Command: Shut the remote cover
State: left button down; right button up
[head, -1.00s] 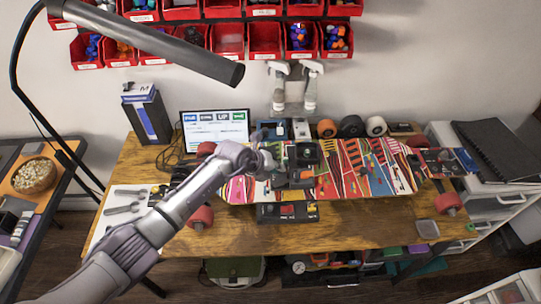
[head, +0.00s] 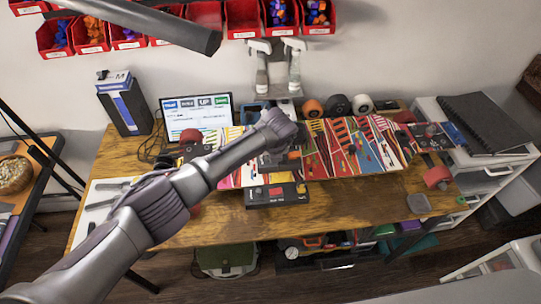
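A colourful skateboard deck (head: 345,148) lies across the wooden workbench. A black box (head: 277,196) with small red labels sits at its front edge; I cannot tell whether this is the remote or whether a cover on it is open. My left arm reaches in from the lower left over the deck. My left gripper (head: 279,157) is over the deck's middle, just behind the black box, mostly hidden by my own wrist. Its fingers and anything between them cannot be made out. A small orange part (head: 294,155) shows beside it. My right gripper is not in view.
A small screen (head: 197,117) and a blue-black box (head: 124,103) stand at the back left. Wheels (head: 337,105) and spray bottles (head: 294,66) are behind the deck. Tools lie on a white sheet (head: 103,204) at left. The bench front (head: 345,208) is mostly clear.

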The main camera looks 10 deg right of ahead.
pick_arm(q)
jog(key=shift+s, duration=0.1)
dwell(0.3)
jog(key=c, duration=1.2)
grip_release()
jog(key=shift+d, duration=0.1)
jog(key=shift+o, duration=0.2)
jog(key=v, duration=1.1)
jog(key=shift+r, duration=0.45)
jog(key=shift+s+d, duration=0.1)
jog(key=shift+d, duration=0.05)
